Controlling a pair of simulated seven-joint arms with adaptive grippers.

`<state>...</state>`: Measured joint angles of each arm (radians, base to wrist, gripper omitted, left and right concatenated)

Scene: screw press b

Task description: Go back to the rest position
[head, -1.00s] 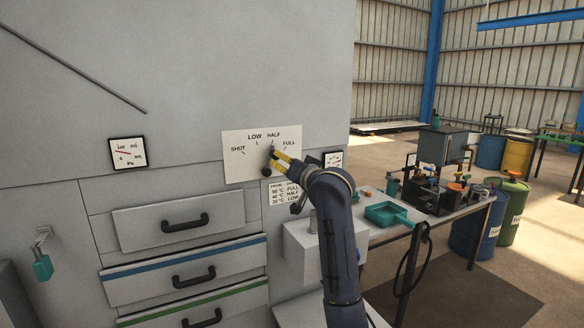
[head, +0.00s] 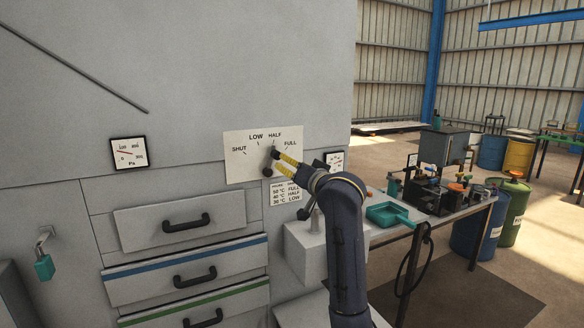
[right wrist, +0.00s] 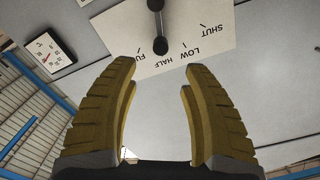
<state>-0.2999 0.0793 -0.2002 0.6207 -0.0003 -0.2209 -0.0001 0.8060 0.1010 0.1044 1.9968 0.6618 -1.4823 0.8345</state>
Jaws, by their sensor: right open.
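The white dial plate (head: 240,160) on the grey cabinet front is marked SHUT, LOW, HALF and FULL. Its black knob (head: 268,174) has a ball end up near the HALF mark. In the head view my right gripper (head: 281,161), with yellow fingers, is just in front of the plate and overlaps part of the knob. In the right wrist view my right gripper (right wrist: 157,75) is open and empty. The knob (right wrist: 159,44) lies beyond the fingertips there, with no finger touching it. My left gripper is not in view.
Drawers with black handles (head: 186,222) are below left of the dial. A teal padlock (head: 44,267) hangs at far left. A bench with a teal tray (head: 388,215) and a small machine (head: 434,190) stands to the right. Barrels (head: 513,213) stand behind it.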

